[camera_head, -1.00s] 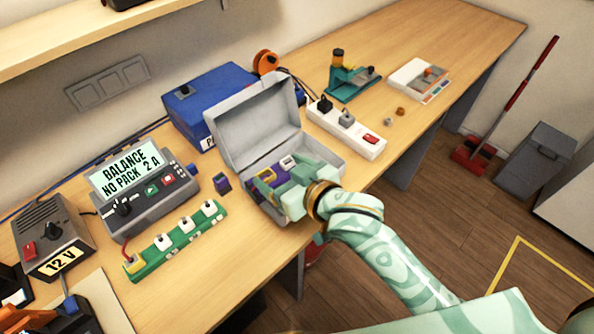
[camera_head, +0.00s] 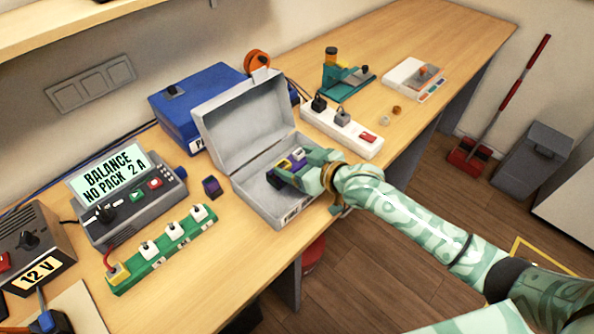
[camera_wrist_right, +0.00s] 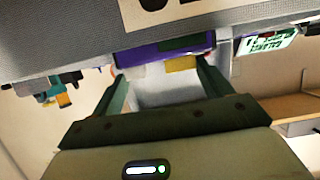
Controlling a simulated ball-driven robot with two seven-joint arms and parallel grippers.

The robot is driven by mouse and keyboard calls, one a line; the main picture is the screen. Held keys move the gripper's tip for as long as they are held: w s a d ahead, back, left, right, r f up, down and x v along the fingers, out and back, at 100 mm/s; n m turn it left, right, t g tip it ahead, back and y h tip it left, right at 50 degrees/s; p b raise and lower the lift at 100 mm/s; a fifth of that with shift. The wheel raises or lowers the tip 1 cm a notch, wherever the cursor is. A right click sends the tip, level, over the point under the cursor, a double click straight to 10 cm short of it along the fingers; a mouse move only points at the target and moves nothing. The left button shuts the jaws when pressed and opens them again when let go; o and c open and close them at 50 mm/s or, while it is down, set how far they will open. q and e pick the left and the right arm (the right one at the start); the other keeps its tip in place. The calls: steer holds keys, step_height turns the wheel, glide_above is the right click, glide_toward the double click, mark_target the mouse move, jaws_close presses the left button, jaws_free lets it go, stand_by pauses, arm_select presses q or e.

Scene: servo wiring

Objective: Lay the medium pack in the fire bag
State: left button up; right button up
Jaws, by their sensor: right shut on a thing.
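The fire bag appears as a grey box with its lid standing open (camera_head: 262,205) in the middle of the bench. My right gripper (camera_head: 290,168) reaches over its front right side and is shut on a purple pack (camera_head: 283,166) with yellow and white parts. The pack is inside the box's outline, toward the right end; I cannot tell whether it touches the floor. The right wrist view shows the purple pack (camera_wrist_right: 165,48) between the two fingers, below a grey surface. A smaller purple pack (camera_head: 212,187) stands on the bench left of the box. My left gripper is not in view.
A charger reading "BALANCE NO PACK 2 A" (camera_head: 125,195) and a green strip with white plugs (camera_head: 160,250) lie left of the box. A white power strip (camera_head: 343,132) lies close on the right. A blue case (camera_head: 180,112) stands behind.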

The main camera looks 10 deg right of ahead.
step_height(320, 180, down, 2)
steer(key=shift+a+f+b, duration=0.1)
steer(key=shift+f+b, duration=0.15)
steer(key=shift+b, duration=0.05)
steer(key=shift+r, duration=0.1)
steer(key=o, duration=1.5)
steer(key=shift+s+f, duration=0.1)
steer(key=shift+f, duration=0.1)
steer(key=shift+o, duration=0.2)
steer(key=shift+r, duration=0.1)
steer(key=shift+s+r, duration=0.1)
steer(key=shift+r, duration=0.05)
steer(key=p+v, duration=0.3)
steer(key=v, duration=0.8)
steer(key=shift+s+d+r, duration=0.2)
steer(key=shift+d, duration=0.1)
